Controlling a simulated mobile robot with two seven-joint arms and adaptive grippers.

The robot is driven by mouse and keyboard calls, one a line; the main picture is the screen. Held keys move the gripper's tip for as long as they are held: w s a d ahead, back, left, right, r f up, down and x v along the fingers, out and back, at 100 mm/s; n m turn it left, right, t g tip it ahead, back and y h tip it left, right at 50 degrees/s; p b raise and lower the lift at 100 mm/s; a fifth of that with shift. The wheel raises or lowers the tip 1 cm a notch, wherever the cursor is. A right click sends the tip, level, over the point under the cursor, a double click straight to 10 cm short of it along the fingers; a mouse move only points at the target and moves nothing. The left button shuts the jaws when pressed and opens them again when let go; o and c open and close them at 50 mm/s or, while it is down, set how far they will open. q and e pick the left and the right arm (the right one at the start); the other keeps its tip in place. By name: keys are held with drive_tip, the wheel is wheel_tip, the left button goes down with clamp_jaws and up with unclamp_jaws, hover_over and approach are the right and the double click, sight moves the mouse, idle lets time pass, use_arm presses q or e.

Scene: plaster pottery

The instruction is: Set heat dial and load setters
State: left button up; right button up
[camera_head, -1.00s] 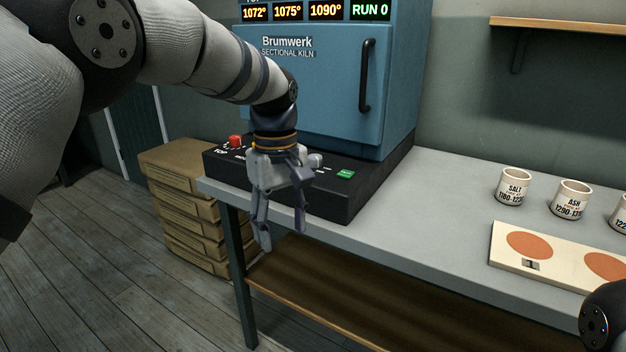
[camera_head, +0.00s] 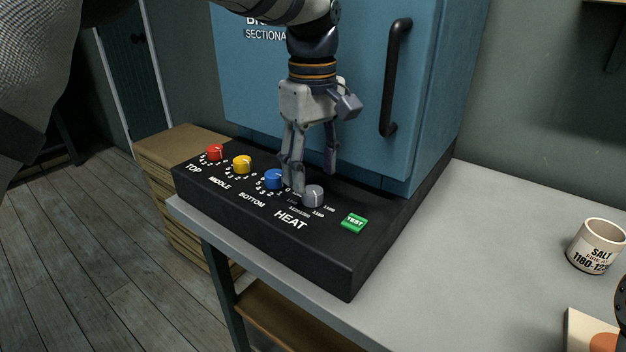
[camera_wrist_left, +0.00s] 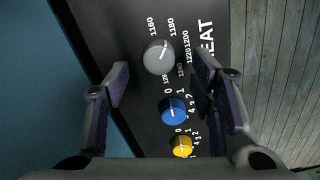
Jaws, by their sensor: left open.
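The grey heat dial (camera_head: 313,195) sits on the black control panel (camera_head: 330,265), beside the HEAT label. In the left wrist view the heat dial (camera_wrist_left: 158,56) shows a white mark slanting up and right; its exact number is unclear. My left gripper (camera_head: 313,180) is open and points down just over the dial. In the left wrist view its fingers (camera_wrist_left: 160,82) are spread, with the dial a little beyond the tips, apart from them. A cream plate (camera_head: 577,335) with an orange disc is cut off at the lower right.
The red (camera_head: 215,152), yellow (camera_head: 242,164) and blue (camera_head: 273,179) knobs line the panel left of the heat dial. A green TEST button (camera_head: 354,222) is to its right. The blue kiln (camera_head: 430,110) stands closed behind.

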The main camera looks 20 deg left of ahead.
sight(313, 190)
use_arm(q)
drive_tip(key=shift+f, duration=1.75)
use_arm(e)
drive_tip(key=shift+w+r, duration=0.1)
drive_tip(key=shift+w, duration=0.1)
use_arm(q)
drive_tip(key=c, duration=1.2)
